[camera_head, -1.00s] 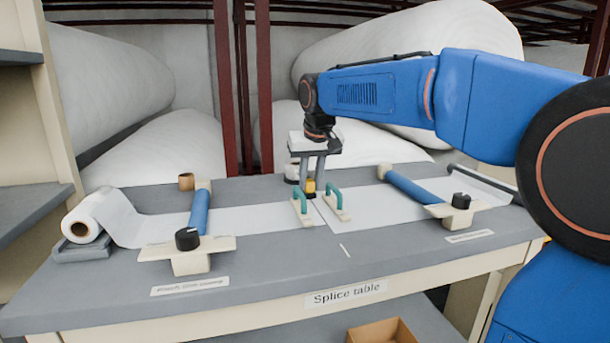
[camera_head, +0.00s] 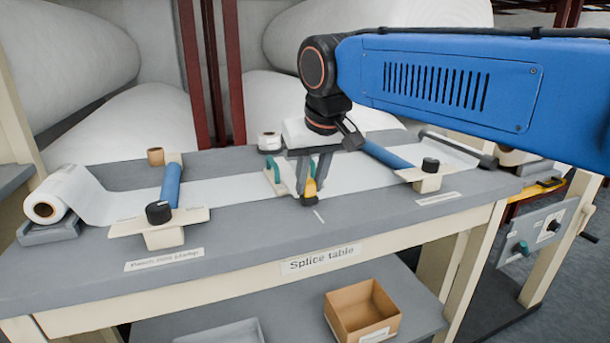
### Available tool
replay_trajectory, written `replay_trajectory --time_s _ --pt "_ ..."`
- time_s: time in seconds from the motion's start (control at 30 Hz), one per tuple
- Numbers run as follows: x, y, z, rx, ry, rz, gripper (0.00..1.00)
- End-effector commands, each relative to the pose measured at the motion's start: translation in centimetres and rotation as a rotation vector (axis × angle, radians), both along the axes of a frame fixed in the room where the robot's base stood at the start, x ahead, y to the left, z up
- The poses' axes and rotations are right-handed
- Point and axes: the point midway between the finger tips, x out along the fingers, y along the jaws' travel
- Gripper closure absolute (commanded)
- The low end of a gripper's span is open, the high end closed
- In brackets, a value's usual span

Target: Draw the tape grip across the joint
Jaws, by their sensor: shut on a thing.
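My gripper (camera_head: 311,180) points down over the middle of the splice table, near its front half. It is shut on a small yellow tape grip (camera_head: 309,187) with a dark lower part, close to the table top. A white web (camera_head: 230,189) runs across the table on both sides of my gripper. A plate with a green handle (camera_head: 274,181) lies on the web just left of my gripper. A second green handle (camera_head: 307,167) shows partly behind my fingers. The joint between the web ends is mostly hidden by my gripper. A short white mark (camera_head: 319,216) lies in front.
A blue roller clamp (camera_head: 170,186) with a black knob stands left, another (camera_head: 387,154) right. A white roll (camera_head: 57,200) lies at the left end. A white tape roll (camera_head: 270,142) stands behind. A cardboard box (camera_head: 362,311) sits below.

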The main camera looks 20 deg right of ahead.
Motion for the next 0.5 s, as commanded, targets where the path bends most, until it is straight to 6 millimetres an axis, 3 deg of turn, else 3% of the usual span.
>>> replay_trajectory --time_s 0.4,0.43,0.5 --pt "-0.49 -0.02 0.00 0.000 0.003 0.000 1.00" --pt "-0.49 -0.02 0.00 0.000 0.003 0.000 0.76" --pt "-0.48 -0.02 0.00 0.000 0.003 0.000 0.59"
